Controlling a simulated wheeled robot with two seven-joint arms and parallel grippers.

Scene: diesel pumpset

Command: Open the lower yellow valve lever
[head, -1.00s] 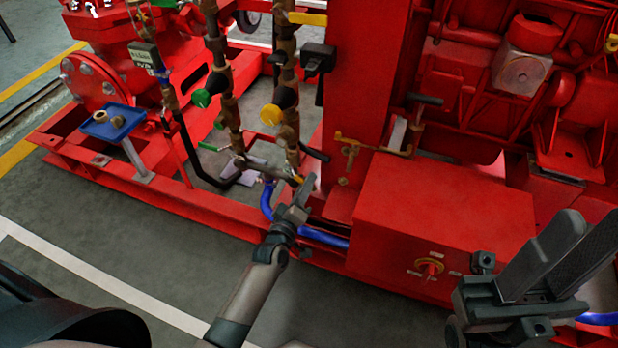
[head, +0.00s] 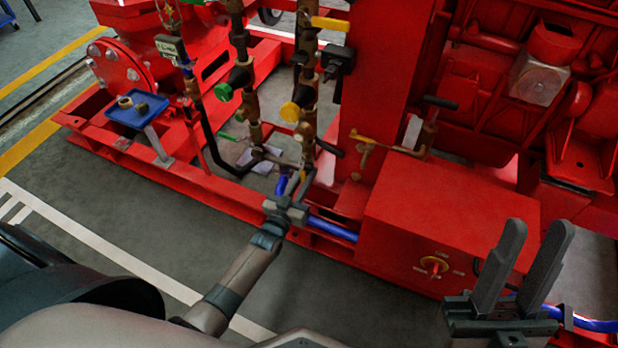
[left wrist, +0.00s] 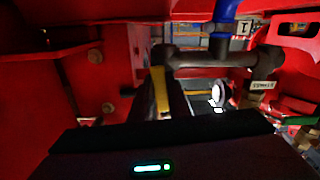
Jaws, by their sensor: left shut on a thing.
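The lower yellow valve lever (left wrist: 160,92) shows in the left wrist view as a short yellow strip between the dark fingers of my left gripper. In the head view my left gripper (head: 298,186) is at the foot of the right-hand brass pipe column, shut on this lever; its fingers hide most of it. A dark pipe fitting (left wrist: 215,58) lies just beyond the lever in the wrist view. My right gripper (head: 540,240) is open and empty, fingers pointing up, at the lower right of the head view.
An upper yellow lever (head: 330,24), a yellow knob (head: 290,112) and a green knob (head: 223,92) sit on the pipes above. A blue hose (head: 332,229) runs beside my left gripper. A red box (head: 440,215) stands to the right. Grey floor is clear in front.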

